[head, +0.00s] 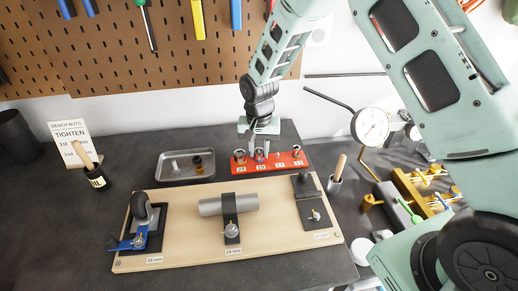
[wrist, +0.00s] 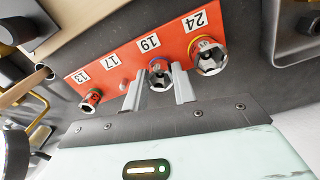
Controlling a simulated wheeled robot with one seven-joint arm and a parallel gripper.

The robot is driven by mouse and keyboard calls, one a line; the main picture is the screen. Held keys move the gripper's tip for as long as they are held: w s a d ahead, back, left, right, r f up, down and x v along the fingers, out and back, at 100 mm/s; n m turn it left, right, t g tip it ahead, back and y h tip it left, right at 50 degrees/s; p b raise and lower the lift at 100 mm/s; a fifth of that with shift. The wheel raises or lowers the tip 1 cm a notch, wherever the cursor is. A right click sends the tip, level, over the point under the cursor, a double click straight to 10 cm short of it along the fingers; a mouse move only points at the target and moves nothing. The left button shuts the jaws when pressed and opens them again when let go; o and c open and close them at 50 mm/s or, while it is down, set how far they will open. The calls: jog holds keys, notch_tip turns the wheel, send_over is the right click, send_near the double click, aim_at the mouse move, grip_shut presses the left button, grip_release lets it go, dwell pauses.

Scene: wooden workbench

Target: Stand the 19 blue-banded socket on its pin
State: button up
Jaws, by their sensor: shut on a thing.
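The red socket rail (head: 285,163) lies on the bench behind the wooden board; it also shows in the wrist view (wrist: 113,66), labelled 24, 19, 17 and 13. The 19 blue-banded socket (wrist: 160,79) is upright at the 19 place, between my fingers. It also shows in the head view (head: 260,155). My gripper (head: 262,146) points down over the rail and is shut on this socket; the fingers flank it in the wrist view (wrist: 158,72). The pin under the socket is hidden, so I cannot tell how far down it sits.
The 24 socket (wrist: 209,58) stands close beside one finger, and the 13 socket (wrist: 91,98) stands at the rail's other end. The 17 pin (wrist: 123,86) is bare. A metal tray (head: 163,180) with small parts is left of the rail. A dial gauge (head: 371,126) stands to the right.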

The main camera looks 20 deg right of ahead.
jog(key=shift+f, duration=0.1)
jog(key=o, duration=1.1)
notch_tip(320, 180, up, 16)
jog(key=r+b, duration=0.1)
jog(key=b, duration=0.3)
jog(key=s+a+f+n, duration=0.1)
jog(key=s+n, duration=0.3)
jog(key=s, duration=0.6)
jog(key=s+a+f+n, duration=0.1)
jog(key=s+a+n, duration=0.2)
jog(key=s, duration=0.8)
jog(key=s+a+f+n, duration=0.1)
jog(key=s+n, duration=0.4)
jog(key=s, duration=0.6)
jog(key=shift+a+y+b, duration=0.3)
jog(key=shift+a, duration=0.35)
